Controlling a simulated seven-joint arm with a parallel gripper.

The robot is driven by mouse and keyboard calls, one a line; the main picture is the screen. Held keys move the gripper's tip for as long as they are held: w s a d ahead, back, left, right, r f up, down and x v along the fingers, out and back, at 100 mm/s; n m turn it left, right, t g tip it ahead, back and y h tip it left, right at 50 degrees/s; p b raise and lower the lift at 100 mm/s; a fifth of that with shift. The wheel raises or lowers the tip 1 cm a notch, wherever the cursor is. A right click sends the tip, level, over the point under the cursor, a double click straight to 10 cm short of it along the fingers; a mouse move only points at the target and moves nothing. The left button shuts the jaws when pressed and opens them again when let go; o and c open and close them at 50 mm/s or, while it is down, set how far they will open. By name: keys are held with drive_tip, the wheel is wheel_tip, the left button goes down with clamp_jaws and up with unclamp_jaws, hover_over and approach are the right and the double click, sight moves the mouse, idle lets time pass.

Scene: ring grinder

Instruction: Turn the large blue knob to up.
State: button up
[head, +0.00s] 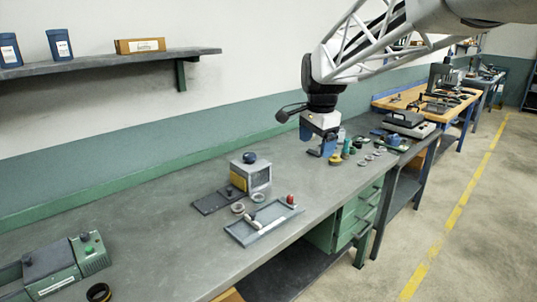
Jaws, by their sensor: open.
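A dark blue round knob (250,157) sits on top of a small grey box-shaped unit (261,179) with a yellow panel on its left side, on the workbench. The knob is too small in the head view to read which way it points. My gripper (323,152) hangs downward over the bench, to the right of the unit and apart from it. Its blue fingers are open. I cannot make out anything held between them.
In front of the unit lies a grey tray (232,232) with a red knob (290,199) at its corner. Rings (238,208) and a dark plate (212,203) lie nearby. Several small parts stand right of my gripper. A green machine (50,267) is front left. The bench's left middle is clear.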

drive_tip(key=w+a+m, duration=0.3)
drive_tip(key=w+a, duration=0.1)
drive_tip(key=w, duration=0.6)
drive_tip(key=m+g, duration=0.1)
drive_tip(key=m, duration=0.9)
hover_over(249, 154)
drive_tip(key=f, duration=1.2)
drive_tip(key=shift+s+d+f, duration=0.3)
drive_tip(key=shift+s+d, duration=0.05)
drive_tip(key=shift+s, duration=0.05)
drive_tip(key=shift+w+a+f, duration=0.25)
drive_tip(key=shift+f, duration=3.9)
drive_tip(key=c, duration=0.9)
